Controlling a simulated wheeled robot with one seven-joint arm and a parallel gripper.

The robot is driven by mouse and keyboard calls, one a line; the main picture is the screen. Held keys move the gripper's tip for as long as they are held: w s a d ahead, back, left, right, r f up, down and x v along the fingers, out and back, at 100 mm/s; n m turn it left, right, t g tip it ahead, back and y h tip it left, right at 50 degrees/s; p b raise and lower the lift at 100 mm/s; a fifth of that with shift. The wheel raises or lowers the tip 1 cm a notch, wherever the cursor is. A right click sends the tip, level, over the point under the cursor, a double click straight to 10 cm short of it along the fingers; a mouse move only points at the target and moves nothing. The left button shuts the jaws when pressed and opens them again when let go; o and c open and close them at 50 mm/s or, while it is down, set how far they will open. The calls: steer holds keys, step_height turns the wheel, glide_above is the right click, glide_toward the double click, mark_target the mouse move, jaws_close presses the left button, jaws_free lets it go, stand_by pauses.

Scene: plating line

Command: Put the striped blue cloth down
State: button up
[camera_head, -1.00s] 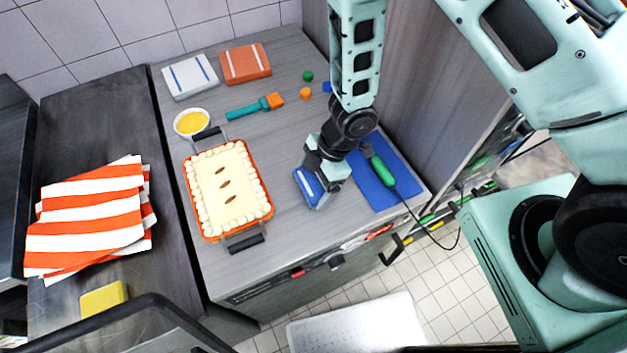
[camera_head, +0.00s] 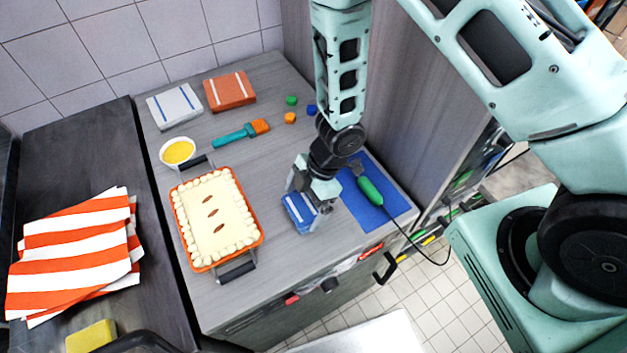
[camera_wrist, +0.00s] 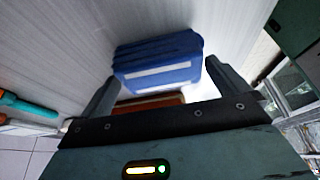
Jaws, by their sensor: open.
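The striped blue cloth (camera_head: 297,214) is a folded blue block with a white stripe. It sits at the front of the grey counter, right of the pie dish and left of the blue mat. My gripper (camera_head: 312,203) is right over it, pointing down. In the wrist view the cloth (camera_wrist: 160,62) shows between and beyond the two spread fingers of my gripper (camera_wrist: 165,90), with gaps at both sides. The fingers are open. The head view does not clearly show the cloth's underside.
An orange pie dish (camera_head: 262,243) stands left of the cloth. A blue mat (camera_head: 392,203) with a green-handled tool (camera_head: 370,191) lies right.

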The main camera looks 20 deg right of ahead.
steer(key=w+d+r+m+t+h+p, duration=0.1)
steer(key=w+d+r+m+t, duration=0.15)
steer(key=r, duration=0.85)
steer(key=w+d+r+m+t+h+p, duration=0.1)
steer(key=r+m+t, duration=0.15)
steer(key=r, duration=0.75)
steer(key=s+r+m+g+h, duration=0.1)
steer(key=s+r+m, duration=0.3)
steer(key=s, duration=0.5)
steer(key=s+r+m+g, duration=0.3)
steer(key=s+r, duration=0.3)
steer(key=s, duration=0.2)
steer(key=shift+s+m+h, duration=0.35)
steer(key=shift+m+h, duration=0.05)
step_height(320, 180, down, 12)
steer(key=b, duration=1.2)
steer(key=shift+f+b, duration=0.2)
steer(key=shift+b, duration=0.15)
